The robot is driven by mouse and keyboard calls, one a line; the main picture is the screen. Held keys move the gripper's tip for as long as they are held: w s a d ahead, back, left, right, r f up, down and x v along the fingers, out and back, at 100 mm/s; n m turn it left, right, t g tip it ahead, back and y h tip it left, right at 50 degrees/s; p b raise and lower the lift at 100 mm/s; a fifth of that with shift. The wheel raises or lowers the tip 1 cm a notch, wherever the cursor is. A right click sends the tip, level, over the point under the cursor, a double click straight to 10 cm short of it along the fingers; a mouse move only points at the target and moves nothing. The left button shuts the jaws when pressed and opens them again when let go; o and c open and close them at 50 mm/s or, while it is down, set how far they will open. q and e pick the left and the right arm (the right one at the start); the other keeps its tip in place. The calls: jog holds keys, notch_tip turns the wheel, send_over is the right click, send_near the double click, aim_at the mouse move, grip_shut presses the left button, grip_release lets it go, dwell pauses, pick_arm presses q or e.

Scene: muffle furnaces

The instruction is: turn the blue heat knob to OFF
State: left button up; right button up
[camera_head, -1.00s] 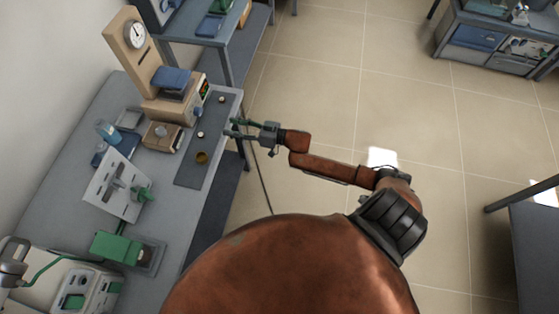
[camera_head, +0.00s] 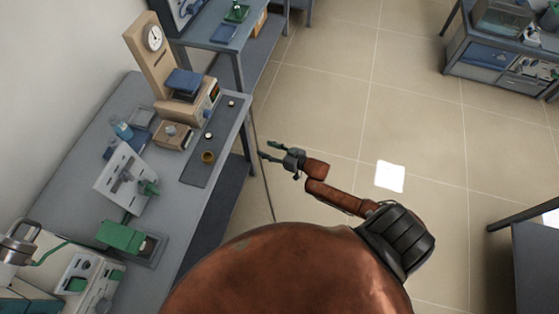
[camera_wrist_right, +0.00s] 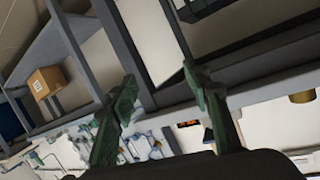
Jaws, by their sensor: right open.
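My right gripper (camera_head: 267,150) is open and empty, off the bench's right edge, with floor showing behind it. Its two green fingers also stand spread in the right wrist view (camera_wrist_right: 160,80), with nothing between them. A beige unit (camera_head: 202,104) with a blue block (camera_head: 185,82) on top and a small display on its right side stands on the bench, up and left of the gripper. I cannot clearly make out the blue heat knob or its setting. My left gripper is not in view.
The grey bench (camera_head: 85,150) also bears a beige clock stand (camera_head: 140,60), a small beige box (camera_head: 173,135), a white angled panel (camera_head: 122,175) and a green unit (camera_head: 120,236). A brass cup (camera_head: 208,157) lies on a dark mat (camera_head: 197,175). Open floor (camera_head: 330,110) lies right of the bench.

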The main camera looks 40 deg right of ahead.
jog(key=s+d+f+g+h, duration=0.1)
jog(key=s+d+f, duration=0.1)
jog(key=s+f, duration=0.2)
notch_tip(320, 180, down, 2)
jog(key=shift+s+d+f+h+p, duration=0.1)
jog(key=shift+s+d+h+p, duration=0.05)
jog(key=shift+d+h+p, duration=0.2)
jog(key=s+d+f+m+g+h, duration=0.1)
jog(key=s+d+f+g+h, duration=0.15)
jog(key=s+f, duration=0.85)
jog(key=s+d+f+g+h, duration=0.1)
jog(key=s+d+f+g, duration=0.15)
jog(key=s+f, duration=0.85)
jog(key=s+a+f+g, duration=0.2)
jog(key=s+f, duration=0.1)
jog(key=s, duration=0.8)
jog(key=s+a+f+g, duration=0.2)
jog(key=s+a+f, duration=0.1)
jog(key=s, duration=0.8)
jog(key=s+a+f+g, duration=0.2)
jog(key=s+f, duration=0.3)
jog(key=s, duration=0.7)
jog(key=shift+a+g, duration=0.3)
jog(key=shift+g, duration=0.3)
jog(key=shift+f, duration=0.1)
